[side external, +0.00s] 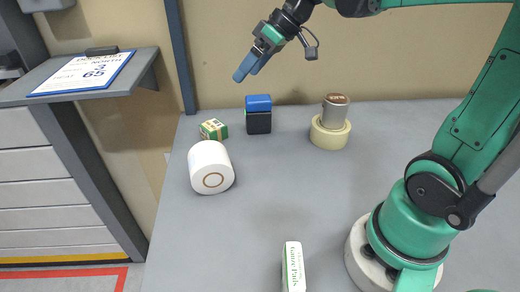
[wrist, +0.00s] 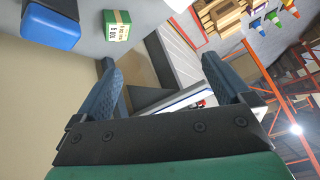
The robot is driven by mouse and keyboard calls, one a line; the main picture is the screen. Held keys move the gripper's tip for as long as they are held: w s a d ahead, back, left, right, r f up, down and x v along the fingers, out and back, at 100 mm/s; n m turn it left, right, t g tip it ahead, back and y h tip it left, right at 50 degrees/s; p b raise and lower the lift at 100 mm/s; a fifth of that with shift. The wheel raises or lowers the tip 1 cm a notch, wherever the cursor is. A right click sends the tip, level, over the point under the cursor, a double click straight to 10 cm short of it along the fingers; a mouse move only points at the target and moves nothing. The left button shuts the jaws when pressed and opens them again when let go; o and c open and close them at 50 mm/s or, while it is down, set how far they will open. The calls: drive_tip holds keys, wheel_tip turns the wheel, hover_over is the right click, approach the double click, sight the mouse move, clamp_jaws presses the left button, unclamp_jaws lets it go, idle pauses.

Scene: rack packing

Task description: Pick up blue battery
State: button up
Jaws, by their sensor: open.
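The blue battery (side external: 258,102) appears to be the block with a blue upper part and a black lower part. It stands upright near the back edge of the grey table. In the wrist view, the blue and black block (wrist: 52,25) is at the top left, outside the fingers. My gripper (side external: 245,73) is above and slightly left of the block, tilted down to the left, apart from it. In the wrist view, my gripper (wrist: 160,78) has its two blue fingers spread with nothing held between them.
A small green box (side external: 214,129) is left of the block, also in the wrist view (wrist: 116,26). A white roll (side external: 210,168) lies in front. A brown-topped can (side external: 336,108) stands in a tape roll (side external: 330,135) at right. A white box (side external: 293,267) is at the front.

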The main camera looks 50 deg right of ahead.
drive_tip(key=w+d+n+t+y, duration=0.1)
drive_tip(key=w+d+n+y, duration=0.15)
drive_tip(key=d, duration=0.35)
drive_tip(key=n+t+y, duration=0.3)
hover_over(260, 98)
drive_tip(key=s+d, duration=0.3)
drive_tip(key=d, duration=0.1)
wheel_tip(260, 98, down, 2)
drive_tip(key=shift+h, duration=0.25)
drive_tip(key=f, duration=0.8)
drive_tip(key=shift+s+a+f, duration=0.1)
drive_tip(key=shift+a+f, duration=0.15)
drive_tip(key=shift+f, duration=0.1)
drive_tip(key=shift+a+f, duration=0.2)
drive_tip(key=shift+f, duration=0.05)
drive_tip(key=shift+x, duration=2.6)
drive_tip(key=shift+d, duration=0.1)
clamp_jaws()
